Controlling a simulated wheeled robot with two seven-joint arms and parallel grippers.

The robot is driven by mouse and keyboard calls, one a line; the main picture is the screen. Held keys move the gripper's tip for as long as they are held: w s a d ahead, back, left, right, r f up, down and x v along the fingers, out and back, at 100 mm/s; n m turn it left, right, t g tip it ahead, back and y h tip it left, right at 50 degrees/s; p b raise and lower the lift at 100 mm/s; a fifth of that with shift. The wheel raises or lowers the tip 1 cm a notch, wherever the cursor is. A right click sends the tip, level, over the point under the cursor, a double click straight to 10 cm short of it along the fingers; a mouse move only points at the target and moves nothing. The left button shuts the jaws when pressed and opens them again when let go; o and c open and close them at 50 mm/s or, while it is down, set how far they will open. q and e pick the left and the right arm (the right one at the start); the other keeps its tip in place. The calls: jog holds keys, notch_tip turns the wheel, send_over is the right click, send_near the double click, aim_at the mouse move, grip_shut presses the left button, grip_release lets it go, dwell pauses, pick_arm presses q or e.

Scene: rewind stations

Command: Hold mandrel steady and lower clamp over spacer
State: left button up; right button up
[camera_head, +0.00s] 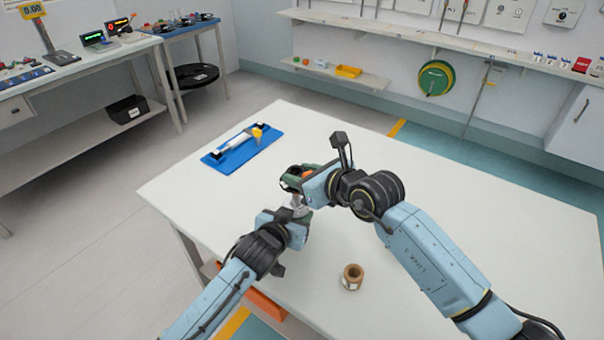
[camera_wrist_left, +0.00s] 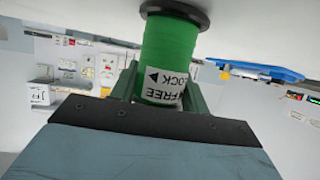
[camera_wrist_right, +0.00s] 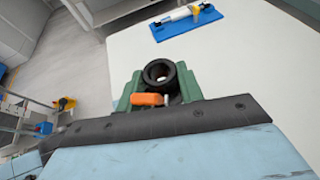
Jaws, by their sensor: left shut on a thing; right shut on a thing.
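My left gripper (camera_wrist_left: 163,88) is shut on an upright green cylinder (camera_wrist_left: 168,58), likely the mandrel's body. It bears a white FREE/LOCK label with an arrow and has a black flange at one end. In the head view, my left gripper (camera_head: 297,211) is low over the table's middle, beside a short silvery part (camera_head: 297,200). My right gripper (camera_wrist_right: 158,96) is shut on a black ring-shaped clamp (camera_wrist_right: 160,72) with an orange lever (camera_wrist_right: 149,99). In the head view, the clamp is just above the left gripper. No spacer can be made out around the mandrel; whether clamp and mandrel touch is unclear.
A small brown hollow cylinder (camera_head: 352,277) stands on the white table (camera_head: 440,190), right of my left gripper. A blue mat (camera_head: 236,158) with a silvery tool lies at the table's far left. An orange bin (camera_head: 264,304) shows below the near edge. The table's right side is clear.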

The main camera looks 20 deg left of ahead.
pick_arm(q)
jog(key=shift+r, duration=0.1)
pick_arm(e)
jog(key=shift+s+f, duration=0.1)
jog(key=shift+f, duration=3.15)
jog(key=o, duration=1.1)
jog(key=shift+s+f, duration=0.1)
pick_arm(q)
jog(key=shift+w+r, duration=0.1)
pick_arm(e)
jog(key=shift+o, duration=0.2)
jog(key=shift+s+a+f, duration=0.1)
pick_arm(q)
jog(key=shift+d+r, duration=0.1)
pick_arm(e)
jog(key=shift+s+f, duration=0.1)
jog(key=shift+s+d, duration=0.25)
jog(key=shift+d, duration=0.2)
send_near(296, 199)
jog(key=shift+w+r+v, duration=0.3)
jog(key=shift+r+v, duration=0.05)
jog(key=shift+v, duration=1.5)
